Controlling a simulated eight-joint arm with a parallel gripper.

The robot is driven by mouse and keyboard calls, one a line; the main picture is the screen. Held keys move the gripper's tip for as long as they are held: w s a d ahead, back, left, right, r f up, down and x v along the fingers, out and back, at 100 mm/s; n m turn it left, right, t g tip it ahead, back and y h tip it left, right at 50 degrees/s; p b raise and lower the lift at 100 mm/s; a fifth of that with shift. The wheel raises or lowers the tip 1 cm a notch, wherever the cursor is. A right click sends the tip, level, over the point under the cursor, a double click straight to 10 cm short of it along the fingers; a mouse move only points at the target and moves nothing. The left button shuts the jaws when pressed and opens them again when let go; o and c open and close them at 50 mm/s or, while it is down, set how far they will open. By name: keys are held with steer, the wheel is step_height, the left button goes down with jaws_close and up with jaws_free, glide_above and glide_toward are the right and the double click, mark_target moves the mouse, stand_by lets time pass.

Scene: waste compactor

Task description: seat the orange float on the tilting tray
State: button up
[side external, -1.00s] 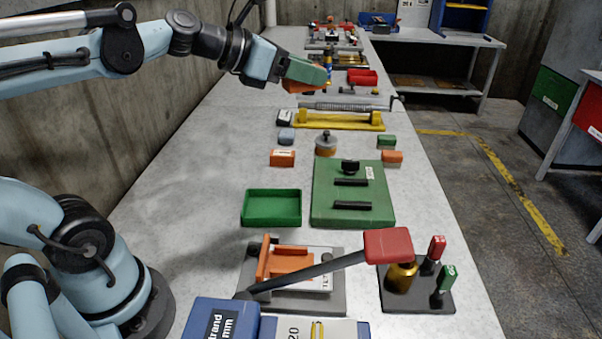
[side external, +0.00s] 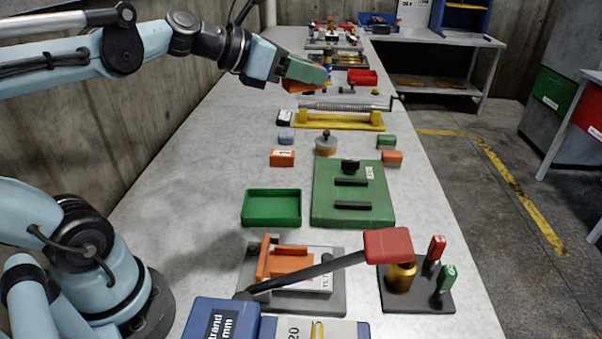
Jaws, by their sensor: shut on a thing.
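My gripper (side external: 304,76) is at the upper left in the side external view, held high over the bench. It is shut on an orange piece (side external: 296,87), seemingly the orange float, which shows only as a small patch under the green fingers. Most of the piece is hidden. An orange tray-like part (side external: 285,262) sits on a grey plate with a white label, at the front of the bench. It may be the tilting tray, but I cannot tell for sure. My gripper is far behind and above it.
A lever with a red handle (side external: 388,244) crosses in front of the grey plate. A green open bin (side external: 271,222) and a green board (side external: 325,210) lie behind it. A yellow fixture (side external: 338,126) with a spring, small blocks and a round knobbed piece (side external: 326,144) stand farther back. Bare bench lies left of the bin.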

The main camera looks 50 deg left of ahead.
step_height(320, 180, down, 18)
steer(key=w+a+m+g+h, duration=0.1)
steer(key=m+g+h, duration=0.2)
steer(key=m+h, duration=0.3)
steer(key=shift+w+a+f+g, duration=0.2)
steer(key=shift+w+f+g, duration=0.05)
steer(key=shift+g, duration=0.05)
glide_above(283, 181)
steer(key=f, duration=0.7)
steer(key=shift+d, duration=0.2)
steer(key=shift+a, duration=0.1)
steer(key=shift+f, duration=1.8)
steer(key=shift+f, duration=0.2)
